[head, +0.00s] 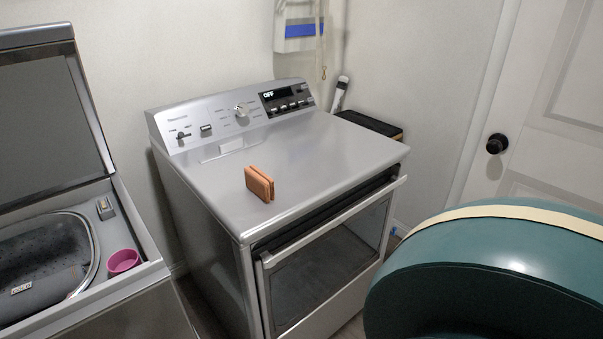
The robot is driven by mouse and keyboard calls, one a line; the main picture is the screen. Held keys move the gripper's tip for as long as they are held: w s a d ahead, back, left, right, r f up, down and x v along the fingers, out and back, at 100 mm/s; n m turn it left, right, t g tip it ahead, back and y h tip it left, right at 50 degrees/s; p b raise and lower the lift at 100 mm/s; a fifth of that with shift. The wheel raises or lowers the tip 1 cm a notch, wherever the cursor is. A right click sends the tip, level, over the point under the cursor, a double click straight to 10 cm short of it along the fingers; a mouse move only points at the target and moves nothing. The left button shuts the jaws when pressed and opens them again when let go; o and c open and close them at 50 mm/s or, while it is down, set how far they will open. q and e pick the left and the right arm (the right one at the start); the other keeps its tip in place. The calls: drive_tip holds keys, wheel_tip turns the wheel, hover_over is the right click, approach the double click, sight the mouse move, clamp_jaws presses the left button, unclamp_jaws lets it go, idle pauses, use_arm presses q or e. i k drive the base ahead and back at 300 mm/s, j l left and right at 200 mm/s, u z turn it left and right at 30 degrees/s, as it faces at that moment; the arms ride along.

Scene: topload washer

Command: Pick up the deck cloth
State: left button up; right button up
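The deck cloth appears to be the small orange-brown folded piece (260,184) in the head view. It stands upright on its edge on the grey top of the front-loading machine (318,158), left of the middle and near the front edge. Nothing touches it except the machine's top. Neither of my grippers is in view.
An open top-load washer (150,285) stands at left, with a pink cup (123,261) on its rim. A dark box (370,123) is behind the machine's right side. A white door (550,110) is at right. A close teal shape, unclear what, blocks the lower right.

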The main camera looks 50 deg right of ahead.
sight(261, 185)
drive_tip(key=k+j+z, duration=0.1)
drive_tip(key=z, duration=1.15)
drive_tip(key=u, duration=1.5)
drive_tip(key=z, duration=1.5)
